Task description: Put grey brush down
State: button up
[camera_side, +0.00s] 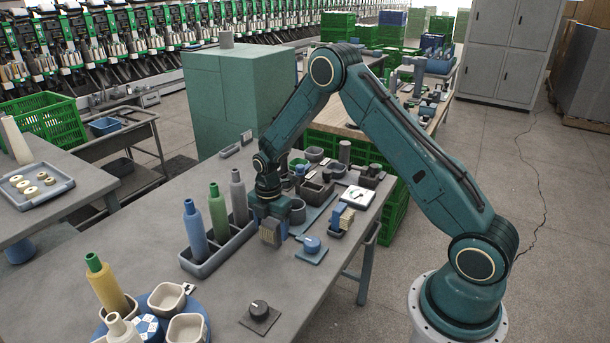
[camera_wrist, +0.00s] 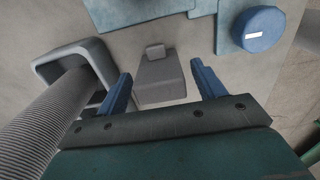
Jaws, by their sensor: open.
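The grey brush (camera_wrist: 160,78) lies on the grey table top in the wrist view, a flat block with a small raised piece at one end. My gripper (camera_wrist: 162,69) is open, with one blue finger on each side of the brush. Gaps show between the brush and both fingers. In the side view my gripper (camera_side: 272,222) is low over the table, just right of the bobbin tray. A ribbed beige-grey block (camera_side: 270,233) shows under it there, probably the brush.
A grey tray (camera_side: 219,255) with blue, green and grey bobbins stands close on the left. A blue round knob on a plate (camera_side: 312,244) is close on the right. Small bins and parts crowd the table behind. The table front is clearer, with a black knob (camera_side: 259,308).

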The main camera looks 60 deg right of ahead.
notch_tip(320, 180, up, 10)
jog(key=shift+r, duration=1.15)
